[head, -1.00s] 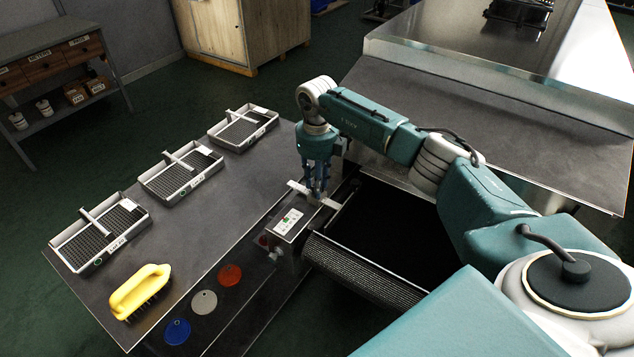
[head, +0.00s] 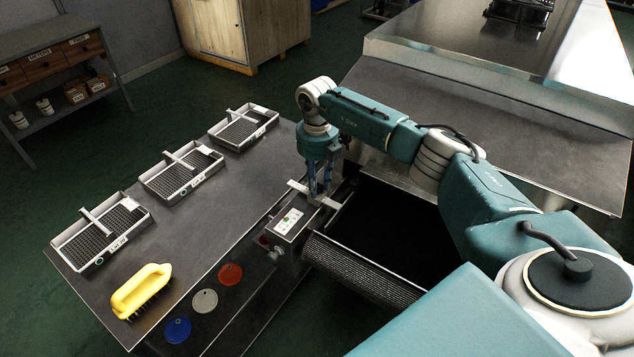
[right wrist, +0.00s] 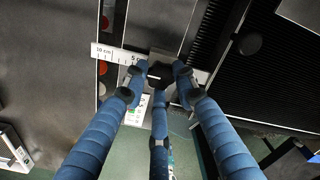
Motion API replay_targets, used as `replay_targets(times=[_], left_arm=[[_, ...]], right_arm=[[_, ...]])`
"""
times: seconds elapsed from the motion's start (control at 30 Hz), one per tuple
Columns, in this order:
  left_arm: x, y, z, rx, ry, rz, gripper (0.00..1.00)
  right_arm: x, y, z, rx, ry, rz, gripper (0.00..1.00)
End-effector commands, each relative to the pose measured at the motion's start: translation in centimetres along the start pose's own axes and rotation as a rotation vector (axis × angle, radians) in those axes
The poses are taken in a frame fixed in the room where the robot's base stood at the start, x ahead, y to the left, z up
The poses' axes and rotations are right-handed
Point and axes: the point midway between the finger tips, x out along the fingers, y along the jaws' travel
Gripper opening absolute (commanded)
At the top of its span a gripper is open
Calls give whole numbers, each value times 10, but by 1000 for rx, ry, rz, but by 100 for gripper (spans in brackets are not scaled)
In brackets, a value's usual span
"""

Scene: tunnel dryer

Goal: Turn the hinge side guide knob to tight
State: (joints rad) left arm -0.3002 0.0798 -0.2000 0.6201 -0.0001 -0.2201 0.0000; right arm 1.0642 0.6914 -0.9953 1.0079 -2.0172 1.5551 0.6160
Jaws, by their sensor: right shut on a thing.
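The hinge side guide knob (right wrist: 162,69) is a small dark piece, partly hidden between my fingertips in the right wrist view. My right gripper (right wrist: 158,77) has its blue fingers closed around it from above. A white scale strip (right wrist: 105,53), marked 10 cm and 5, runs beside the knob. I cannot read the knob's tight mark. My left gripper is not in view.
The grey table (head: 230,215) holds several wire-mesh trays and a yellow brush (head: 140,291).

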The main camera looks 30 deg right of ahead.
Motion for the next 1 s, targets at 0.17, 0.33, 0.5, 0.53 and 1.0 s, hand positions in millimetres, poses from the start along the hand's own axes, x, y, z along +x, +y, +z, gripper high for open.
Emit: replay_targets(times=[0.17,0.33,0.5,0.53,1.0], left_arm=[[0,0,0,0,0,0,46],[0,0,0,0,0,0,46],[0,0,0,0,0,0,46],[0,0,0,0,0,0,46],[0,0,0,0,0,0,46]], right_arm=[[-2,-1,2,3,-4,1,1],[-2,-1,1,3,-4,1,46],[-1,0,1,1,-2,1,46],[-1,0,1,1,-2,1,46],[-66,0,2,0,-7,2,46]])
